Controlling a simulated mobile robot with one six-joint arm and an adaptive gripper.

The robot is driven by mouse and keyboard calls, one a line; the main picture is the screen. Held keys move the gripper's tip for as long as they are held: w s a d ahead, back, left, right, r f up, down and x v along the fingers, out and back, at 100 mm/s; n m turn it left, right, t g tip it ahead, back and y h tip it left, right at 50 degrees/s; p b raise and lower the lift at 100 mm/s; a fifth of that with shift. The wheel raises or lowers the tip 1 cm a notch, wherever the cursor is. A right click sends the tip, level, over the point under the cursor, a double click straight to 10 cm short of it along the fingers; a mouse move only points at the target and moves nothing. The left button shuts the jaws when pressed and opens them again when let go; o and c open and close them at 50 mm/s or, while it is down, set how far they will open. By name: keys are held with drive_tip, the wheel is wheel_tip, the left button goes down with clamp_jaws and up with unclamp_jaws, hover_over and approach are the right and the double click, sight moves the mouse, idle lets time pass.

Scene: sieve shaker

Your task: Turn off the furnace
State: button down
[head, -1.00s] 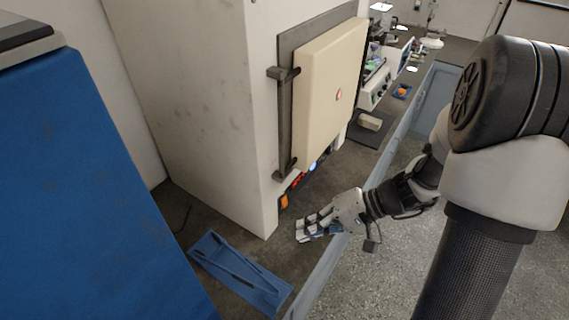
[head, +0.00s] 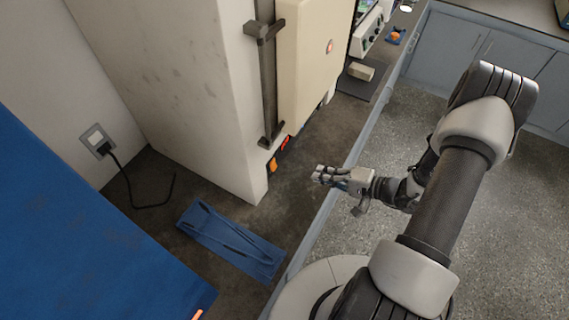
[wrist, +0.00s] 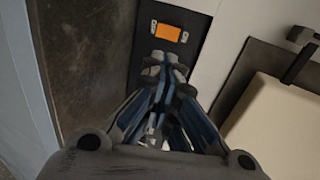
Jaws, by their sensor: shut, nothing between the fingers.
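The furnace (head: 170,75) is a tall pale cabinet on the dark counter, with a cream door (head: 312,60) and a dark vertical handle (head: 267,85). An orange switch (head: 273,164) sits low on its front, near the bottom corner. In the wrist view the orange switch (wrist: 167,32) lies in a dark panel just beyond my fingertips. My gripper (head: 318,174) is shut and empty, over the counter's front edge, to the right of the switch and apart from it in the head view. The gripper (wrist: 165,62) also shows in the wrist view, fingers together and pointing toward the switch.
A small beige block (head: 361,71) lies beyond the door. The counter before the switch is clear.

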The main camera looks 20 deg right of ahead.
sight(273, 165)
drive_tip(key=b+x, duration=0.2)
drive_tip(key=x, duration=1.2)
